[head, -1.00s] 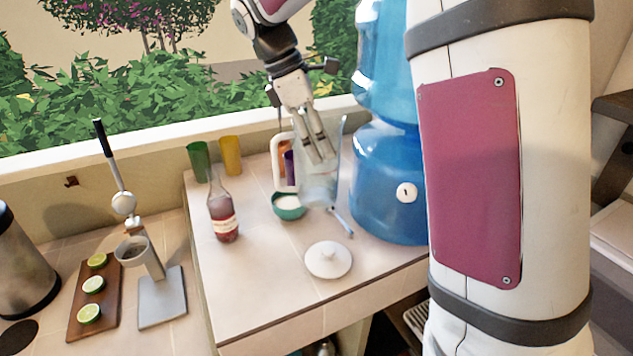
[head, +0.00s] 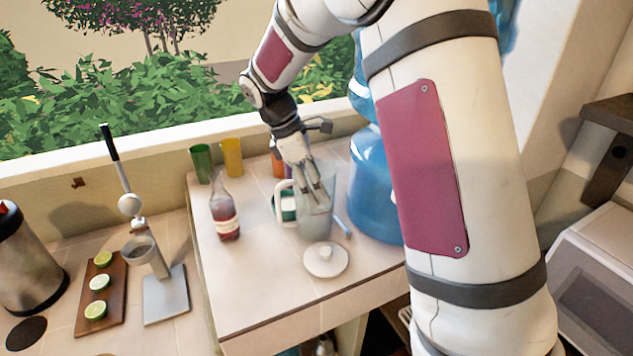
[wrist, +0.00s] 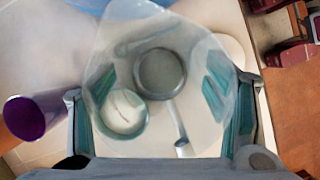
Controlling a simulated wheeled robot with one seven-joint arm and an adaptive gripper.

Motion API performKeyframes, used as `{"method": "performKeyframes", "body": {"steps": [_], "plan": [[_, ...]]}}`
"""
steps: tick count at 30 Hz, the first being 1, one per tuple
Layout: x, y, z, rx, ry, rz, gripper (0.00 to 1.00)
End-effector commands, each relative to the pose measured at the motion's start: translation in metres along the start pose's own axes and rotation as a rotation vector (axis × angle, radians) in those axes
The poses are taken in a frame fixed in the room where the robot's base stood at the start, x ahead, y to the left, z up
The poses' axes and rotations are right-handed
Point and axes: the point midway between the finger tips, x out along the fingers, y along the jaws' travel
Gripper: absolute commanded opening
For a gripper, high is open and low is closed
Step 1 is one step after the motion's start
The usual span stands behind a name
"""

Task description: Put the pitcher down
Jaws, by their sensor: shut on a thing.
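The clear, see-through pitcher (head: 313,225) is upright over the tiled counter, its white handle on the left. My gripper (head: 318,200) reaches down from above and is shut on the pitcher. In the wrist view, the gripper's teal pads (wrist: 172,100) sit on either side of the pitcher, seen from above (wrist: 150,35). The pitcher's base is close to the counter, behind the white lid. I cannot tell whether it touches the counter.
The round white lid (head: 326,262) lies just in front. A teal bowl with white contents (wrist: 123,112) is beside the pitcher. The sauce bottle (head: 224,215) stands left, the blue water jug (head: 374,195) right. Green (head: 201,163) and yellow (head: 232,157) cups stand behind. The counter's front left is clear.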

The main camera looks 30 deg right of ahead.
Motion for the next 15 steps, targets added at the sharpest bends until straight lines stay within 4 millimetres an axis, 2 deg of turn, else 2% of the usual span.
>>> {"method": "performKeyframes", "body": {"steps": [8, 9, 11, 15], "plan": [[0.0021, 0.0004, -0.0010, 0.000, 0.000, 0.000, 0.10], [0.0023, 0.0003, -0.0011, 0.000, 0.000, 0.000, 0.78], [0.0023, 0.0003, -0.0010, 0.000, 0.000, -0.001, 0.91], [0.0022, 0.0003, -0.0010, 0.000, 0.000, -0.001, 0.91]]}}
